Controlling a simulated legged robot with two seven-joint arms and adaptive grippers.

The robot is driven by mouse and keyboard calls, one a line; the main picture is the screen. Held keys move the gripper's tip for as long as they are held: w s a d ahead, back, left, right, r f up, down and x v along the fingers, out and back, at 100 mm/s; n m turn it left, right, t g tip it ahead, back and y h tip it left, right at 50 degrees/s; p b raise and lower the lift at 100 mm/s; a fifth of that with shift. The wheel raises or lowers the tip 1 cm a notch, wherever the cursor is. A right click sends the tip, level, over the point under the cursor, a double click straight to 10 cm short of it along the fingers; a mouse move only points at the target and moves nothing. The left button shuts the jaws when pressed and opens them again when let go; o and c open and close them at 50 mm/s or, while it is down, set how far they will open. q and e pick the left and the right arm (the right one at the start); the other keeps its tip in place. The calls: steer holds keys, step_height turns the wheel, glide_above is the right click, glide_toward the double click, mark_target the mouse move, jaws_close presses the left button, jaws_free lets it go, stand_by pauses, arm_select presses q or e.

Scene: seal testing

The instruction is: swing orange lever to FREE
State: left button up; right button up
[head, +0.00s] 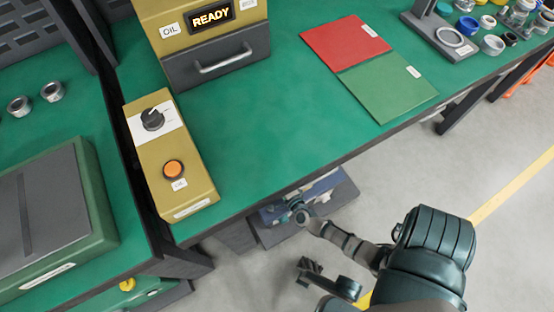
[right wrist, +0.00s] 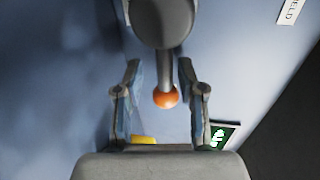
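The orange ball knob (right wrist: 166,98) of the lever hangs on a grey stem from a dark round hub (right wrist: 162,18) in the right wrist view. My right gripper (right wrist: 159,72) is open, with one finger on each side of the lever. The knob sits nearer the right finger, and a gap shows on the left. In the head view my right gripper (head: 292,205) reaches down beside the bench's front edge, in front of a blue unit (head: 325,187). The lever cannot be made out there. My left gripper is not in view.
A partly cut-off label (right wrist: 290,10) sits at the upper right of the blue panel, and a green pictogram sign (right wrist: 217,136) lies lower right. The green bench (head: 270,110) carries a yellow control box (head: 190,175) with a black knob and an orange button. Red and green mats lie beyond.

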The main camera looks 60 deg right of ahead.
steer(key=v, duration=1.2)
steer(key=shift+f, duration=0.15)
